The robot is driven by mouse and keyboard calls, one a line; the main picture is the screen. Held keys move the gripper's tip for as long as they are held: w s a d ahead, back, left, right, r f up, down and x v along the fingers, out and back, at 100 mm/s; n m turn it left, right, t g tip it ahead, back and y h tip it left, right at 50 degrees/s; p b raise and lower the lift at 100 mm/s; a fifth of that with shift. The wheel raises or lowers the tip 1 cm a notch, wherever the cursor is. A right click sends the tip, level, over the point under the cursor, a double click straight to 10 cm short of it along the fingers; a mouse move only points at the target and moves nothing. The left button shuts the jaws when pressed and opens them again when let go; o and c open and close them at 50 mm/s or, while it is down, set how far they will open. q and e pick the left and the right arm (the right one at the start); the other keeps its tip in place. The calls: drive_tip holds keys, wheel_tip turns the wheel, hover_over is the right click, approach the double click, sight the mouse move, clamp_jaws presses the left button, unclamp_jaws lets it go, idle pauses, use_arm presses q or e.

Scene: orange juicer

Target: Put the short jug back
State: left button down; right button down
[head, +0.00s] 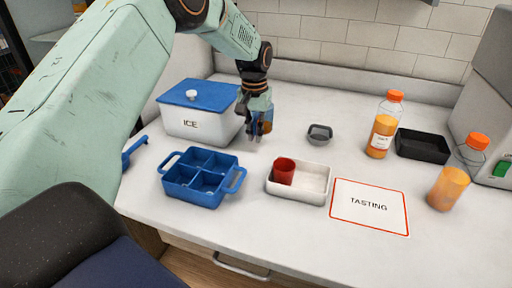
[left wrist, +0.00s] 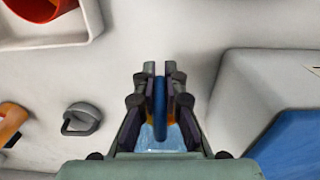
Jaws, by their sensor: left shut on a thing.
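My left gripper (head: 261,132) is beside the right end of the ice box, over the back part of the counter. It is shut on the blue handle (left wrist: 160,100) of what looks like the short jug (head: 269,117). The jug has a clear bluish body with some orange showing; the fingers and wrist hide most of it. In the left wrist view the fingers (left wrist: 160,80) stand on both sides of the handle. I cannot tell whether the jug touches the counter. My right gripper is not in view.
An ice box (head: 177,128) with a blue lid stands left. In front are a blue divided caddy (head: 202,200) and a white tray (head: 315,197) holding a red cup (head: 284,170). The tasting mat (head: 369,221) is clear.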

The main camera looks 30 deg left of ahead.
sight(255, 120)
use_arm(q)
drive_tip(key=shift+w+f, duration=0.1)
drive_tip(key=shift+f, duration=0.85)
wheel_tip(255, 120, down, 3)
drive_tip(key=shift+r+b, duration=0.1)
drive_tip(key=shift+b, duration=0.35)
drive_tip(key=c, duration=1.8)
unclamp_jaws()
drive_tip(key=o, duration=0.4)
drive_tip(key=shift+f, duration=0.25)
drive_tip(key=shift+r, duration=0.15)
wheel_tip(255, 120, up, 12)
drive_tip(key=p, duration=0.2)
drive_tip(key=shift+p, duration=0.3)
